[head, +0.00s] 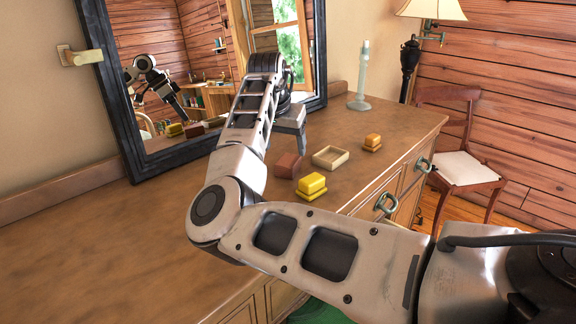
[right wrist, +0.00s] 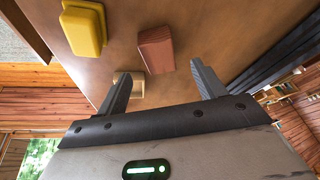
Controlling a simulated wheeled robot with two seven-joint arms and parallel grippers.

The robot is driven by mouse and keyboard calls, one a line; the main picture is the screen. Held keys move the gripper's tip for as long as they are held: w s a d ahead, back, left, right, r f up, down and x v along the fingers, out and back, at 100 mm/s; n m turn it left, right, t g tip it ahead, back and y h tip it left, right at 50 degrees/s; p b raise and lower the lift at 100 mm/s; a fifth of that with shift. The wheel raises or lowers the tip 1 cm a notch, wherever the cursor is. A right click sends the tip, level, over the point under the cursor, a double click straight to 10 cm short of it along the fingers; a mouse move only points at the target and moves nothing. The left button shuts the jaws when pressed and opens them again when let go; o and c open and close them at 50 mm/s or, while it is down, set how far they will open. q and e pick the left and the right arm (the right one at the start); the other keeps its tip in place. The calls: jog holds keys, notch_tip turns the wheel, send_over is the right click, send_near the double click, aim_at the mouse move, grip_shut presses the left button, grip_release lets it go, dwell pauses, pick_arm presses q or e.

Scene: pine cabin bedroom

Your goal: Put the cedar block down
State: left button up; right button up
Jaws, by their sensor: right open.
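The cedar block (head: 288,165), a reddish-brown block, rests on the dresser top (head: 100,235). In the right wrist view the cedar block (right wrist: 156,50) lies just beyond the fingertips, apart from both fingers. My right gripper (head: 301,138) is open and empty, pointing down behind the block in the head view; the arm hides part of it. Its two fingers show spread in the right wrist view (right wrist: 161,74). My left gripper is not in view.
A shallow pale wooden tray (head: 325,165) stands right of the block. A yellow lidded dish (head: 312,184) stands in front and an orange one (head: 372,141) farther right. The mirror (head: 116,90) and a pale green stand (head: 361,82) are behind. The dresser's left side is clear.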

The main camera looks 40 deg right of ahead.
aim_at(288, 160)
jog(key=shift+x, duration=2.9)
jog(key=shift+s, duration=0.1)
jog(key=c, duration=1.1)
jog(key=shift+c, duration=0.2)
jog(key=shift+r, duration=0.15)
